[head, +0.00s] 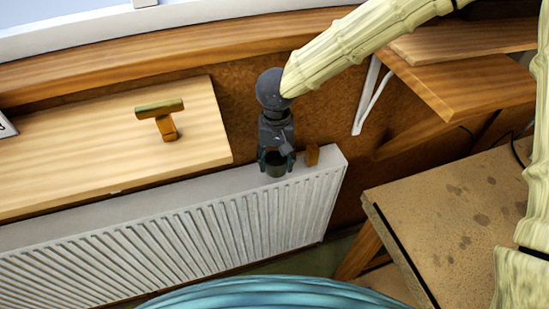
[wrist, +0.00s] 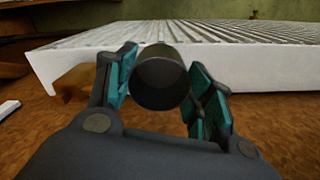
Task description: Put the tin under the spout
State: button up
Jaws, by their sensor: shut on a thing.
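The tin (head: 276,170) is a small dark cylinder. My gripper (head: 276,158) is shut on it, with one teal-padded finger on either side, and it appears over the top of the white radiator in the head view. In the wrist view my gripper (wrist: 163,90) has the tin (wrist: 160,82) between its pads, its round end facing the camera. I cannot tell whether the tin touches anything below it. I cannot make out a clear spout in either view.
A small brown block (head: 312,154) is just right of the tin, by the radiator (head: 190,230). A T-shaped brass-and-wood piece (head: 160,115) is on the pale board (head: 90,150) at left. A stained worktable (head: 470,215) stands at right, below a wooden shelf (head: 460,85).

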aim_at(274, 163)
jog(key=shift+w+a+f, duration=0.15)
jog(key=shift+w, duration=0.35)
jog(key=shift+w+a+f, duration=0.1)
jog(key=shift+w, duration=0.4)
jog(key=shift+f+p, duration=0.8)
jog(key=shift+f, duration=0.85)
jog(key=shift+s, duration=0.1)
jog(key=o, duration=0.7)
jog(key=shift+f, duration=0.15)
jog(key=shift+o, duration=0.2)
jog(key=shift+r, duration=0.2)
notch_tip(274, 163, up, 12)
jog(key=b, duration=0.3)
jog(key=shift+f, duration=0.1)
